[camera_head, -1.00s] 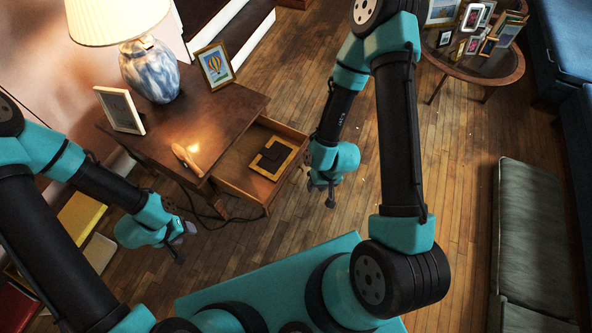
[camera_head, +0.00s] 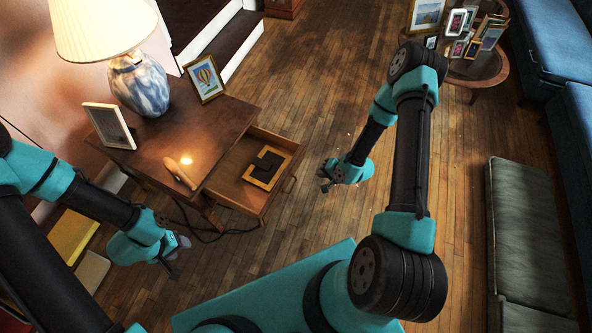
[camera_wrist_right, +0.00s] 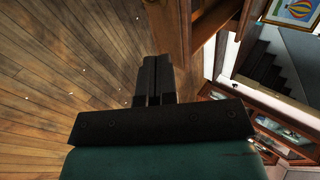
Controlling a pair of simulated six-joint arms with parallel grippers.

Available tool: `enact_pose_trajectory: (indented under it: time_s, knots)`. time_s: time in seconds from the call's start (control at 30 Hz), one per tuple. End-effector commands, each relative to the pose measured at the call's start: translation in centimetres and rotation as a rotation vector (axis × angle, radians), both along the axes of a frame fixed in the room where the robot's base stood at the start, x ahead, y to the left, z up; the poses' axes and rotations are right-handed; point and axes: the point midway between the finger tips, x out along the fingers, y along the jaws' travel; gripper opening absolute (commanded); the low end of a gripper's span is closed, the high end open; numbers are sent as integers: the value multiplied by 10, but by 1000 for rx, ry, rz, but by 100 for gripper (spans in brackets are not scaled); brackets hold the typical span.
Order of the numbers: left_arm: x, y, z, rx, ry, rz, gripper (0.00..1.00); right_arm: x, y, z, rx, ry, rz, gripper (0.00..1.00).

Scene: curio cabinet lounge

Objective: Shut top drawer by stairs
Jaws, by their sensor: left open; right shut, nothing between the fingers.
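The top drawer (camera_head: 219,188) of a small wooden table (camera_head: 205,137) stands pulled out, with a gold-framed dark object (camera_head: 266,167) lying inside it. The table is near the stairs (camera_head: 215,45). My right gripper (camera_head: 325,180) is shut and empty, to the right of the drawer front and apart from it. It also shows in the right wrist view (camera_wrist_right: 154,80), fingers together, with a wooden edge (camera_wrist_right: 222,50) to their right. My left gripper (camera_head: 180,258) is open, below and left of the drawer, over the floor.
On the table are a lamp (camera_head: 140,85), a balloon picture frame (camera_head: 205,79), a pale frame (camera_head: 109,126) and a wooden object (camera_head: 181,173). A round table (camera_head: 470,66) with frames and a grey bench (camera_head: 526,235) stand right. Floor right of the drawer is clear.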

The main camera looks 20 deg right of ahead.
Motion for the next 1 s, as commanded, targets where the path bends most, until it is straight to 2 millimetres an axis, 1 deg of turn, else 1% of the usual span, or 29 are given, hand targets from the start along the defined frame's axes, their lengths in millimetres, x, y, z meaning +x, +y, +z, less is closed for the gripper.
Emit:
enact_pose_trajectory:
  time_s: [0.23,0.4,0.57,0.9,1.0]
  knots:
    - [0,0,0,0,0,0,50,2,2,-2,-1,0,2,0]
    - [0,0,0,0,0,0,50,10,10,-13,-1,1,3,0]
    - [0,0,0,0,0,0,50,25,21,-30,-2,0,4,0]
    - [0,0,0,0,0,0,50,57,48,-69,-3,0,5,0]
    - [0,0,0,0,0,0,50,70,58,-68,-2,-1,5,0]
